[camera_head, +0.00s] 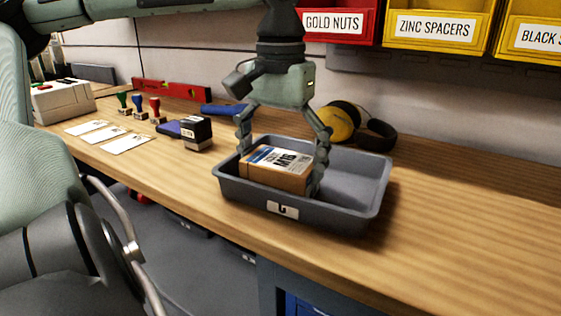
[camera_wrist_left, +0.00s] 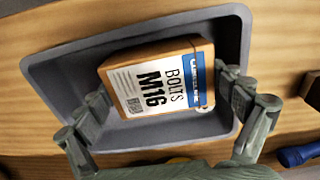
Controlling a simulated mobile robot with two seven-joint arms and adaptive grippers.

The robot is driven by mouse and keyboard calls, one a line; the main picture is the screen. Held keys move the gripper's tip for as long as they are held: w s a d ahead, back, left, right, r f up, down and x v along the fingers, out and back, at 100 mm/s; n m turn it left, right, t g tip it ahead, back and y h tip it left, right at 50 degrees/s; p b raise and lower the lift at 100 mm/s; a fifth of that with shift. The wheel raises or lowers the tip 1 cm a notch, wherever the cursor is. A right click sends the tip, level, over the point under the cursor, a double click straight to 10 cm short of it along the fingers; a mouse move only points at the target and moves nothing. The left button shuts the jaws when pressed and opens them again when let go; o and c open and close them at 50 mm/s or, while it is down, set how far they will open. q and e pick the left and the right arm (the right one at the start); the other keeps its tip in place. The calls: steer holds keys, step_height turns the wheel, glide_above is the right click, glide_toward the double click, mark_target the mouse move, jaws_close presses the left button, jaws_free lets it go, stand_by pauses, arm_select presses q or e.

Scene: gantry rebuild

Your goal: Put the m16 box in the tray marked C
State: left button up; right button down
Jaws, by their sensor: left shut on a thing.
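The M16 box (camera_head: 275,168) is a brown carton with a white and blue label reading "BOLTS M16"; the label faces up in the left wrist view (camera_wrist_left: 160,85). It is inside the left part of the grey tray (camera_head: 355,205), whose front tag (camera_head: 283,210) carries a letter that looks like C. The tray also shows in the left wrist view (camera_wrist_left: 60,75). My left gripper (camera_head: 281,165) points down into the tray, shut on the box with one finger at each side. Whether the box touches the tray floor is hidden. My right gripper is out of view.
Yellow-and-black ear defenders (camera_head: 358,125) lie behind the tray. A dark stamp (camera_head: 196,133), small coloured stamps (camera_head: 139,106) and white cards (camera_head: 126,143) are to the left. Labelled bins (camera_head: 433,28) hang above. The bench right of the tray (camera_head: 470,220) is clear.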

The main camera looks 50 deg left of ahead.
mark_target(281, 159)
arm_select(q)
steer(key=shift+f, duration=0.1)
steer(key=o, duration=1.2)
step_height(281, 159, up, 12)
steer(key=shift+r, duration=0.15)
